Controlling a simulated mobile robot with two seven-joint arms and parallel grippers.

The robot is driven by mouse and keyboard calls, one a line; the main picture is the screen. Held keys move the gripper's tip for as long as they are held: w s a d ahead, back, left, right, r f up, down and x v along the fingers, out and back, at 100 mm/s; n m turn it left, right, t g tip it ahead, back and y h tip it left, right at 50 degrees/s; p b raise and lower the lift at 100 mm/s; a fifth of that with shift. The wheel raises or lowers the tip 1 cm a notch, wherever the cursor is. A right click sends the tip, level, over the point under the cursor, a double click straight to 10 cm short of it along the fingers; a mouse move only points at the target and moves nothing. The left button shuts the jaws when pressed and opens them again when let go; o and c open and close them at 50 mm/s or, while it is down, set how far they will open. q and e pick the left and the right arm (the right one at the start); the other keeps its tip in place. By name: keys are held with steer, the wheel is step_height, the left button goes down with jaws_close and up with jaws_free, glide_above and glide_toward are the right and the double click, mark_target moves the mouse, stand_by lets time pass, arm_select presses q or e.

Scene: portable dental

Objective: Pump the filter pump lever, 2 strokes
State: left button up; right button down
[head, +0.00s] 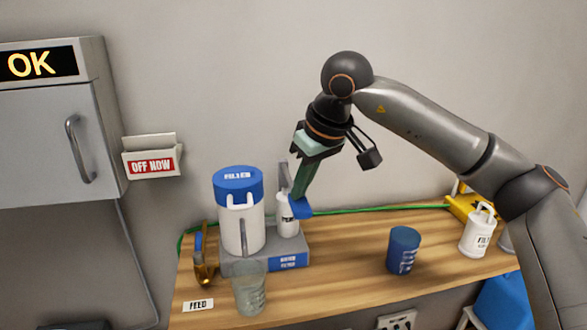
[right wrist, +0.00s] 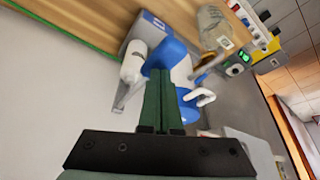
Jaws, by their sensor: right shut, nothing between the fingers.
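The filter pump stands on the wooden bench in the head view. It has a white canister (head: 241,226) with a blue lid (head: 238,181), and a slimmer white pump cylinder (head: 287,218) to its right on a grey base (head: 305,246). The pump lever shows a grey arm and a blue grip (head: 301,209). My right gripper (head: 298,196) points down with its green fingers shut and empty, its tips right at the blue grip. I cannot tell whether they touch. In the right wrist view the shut fingers (right wrist: 158,75) overlap blue and white pump parts. My left gripper is not in view.
A clear beaker (head: 250,290) stands in front of the pump, beside a FEED label (head: 198,305) and a brass tap (head: 205,270). A blue cup (head: 403,250) and a white jug (head: 478,232) stand to the right. The bench (head: 345,262) is clear between pump and cup.

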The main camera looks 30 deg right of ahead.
steer(key=shift+r+p, duration=1.35)
steer(key=shift+r, duration=0.25)
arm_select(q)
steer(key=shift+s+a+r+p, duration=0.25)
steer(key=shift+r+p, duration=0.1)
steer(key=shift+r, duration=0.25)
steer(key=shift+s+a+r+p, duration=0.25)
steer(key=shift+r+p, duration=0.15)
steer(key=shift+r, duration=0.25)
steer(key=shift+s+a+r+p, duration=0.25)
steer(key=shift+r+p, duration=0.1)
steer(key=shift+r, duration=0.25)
arm_select(e)
steer(key=shift+r, duration=1.3)
arm_select(q)
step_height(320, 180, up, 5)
steer(key=p, duration=0.4)
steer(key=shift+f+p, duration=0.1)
steer(key=shift+p, duration=0.2)
arm_select(e)
step_height(320, 180, up, 5)
steer(key=shift+f, duration=0.1)
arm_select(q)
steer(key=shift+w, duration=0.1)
